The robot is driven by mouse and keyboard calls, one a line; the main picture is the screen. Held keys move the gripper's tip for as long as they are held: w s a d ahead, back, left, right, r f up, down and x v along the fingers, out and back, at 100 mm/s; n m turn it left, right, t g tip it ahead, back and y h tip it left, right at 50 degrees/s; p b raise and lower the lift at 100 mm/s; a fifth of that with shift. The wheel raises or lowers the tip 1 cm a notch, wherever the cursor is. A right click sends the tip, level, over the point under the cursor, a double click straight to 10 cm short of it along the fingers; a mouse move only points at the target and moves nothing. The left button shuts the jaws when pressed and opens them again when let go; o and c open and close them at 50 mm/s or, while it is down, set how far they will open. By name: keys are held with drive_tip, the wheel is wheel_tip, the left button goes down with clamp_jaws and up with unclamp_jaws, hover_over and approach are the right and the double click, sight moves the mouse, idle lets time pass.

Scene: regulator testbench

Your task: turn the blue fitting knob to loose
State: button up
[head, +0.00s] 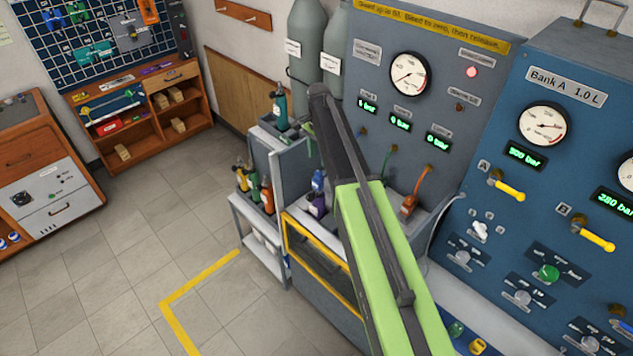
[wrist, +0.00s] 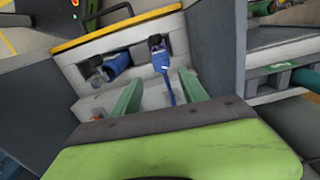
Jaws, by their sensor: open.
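In the wrist view, my gripper (wrist: 160,92) is open, with its two green fingers apart and nothing between the tips. Beyond the fingers is a pale recessed bay with two blue parts. One is an upright blue fitting (wrist: 161,60) with a dark top and a thin blue hose running down towards the right finger. The other is a blue cylinder (wrist: 117,62) lying at a tilt, beside a grey round part. I cannot tell which blue part is the knob, or its setting. In the head view, a small blue part (head: 318,180) shows left of my arm; my fingertips are not clear there.
A yellow-edged bar (wrist: 125,30) crosses the bay's far side. Dark walls flank the bay.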

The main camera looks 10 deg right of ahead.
sight(318, 173)
wheel_tip(318, 173, down, 8)
drive_tip(key=b, duration=0.6)
drive_tip(key=shift+r, duration=0.3)
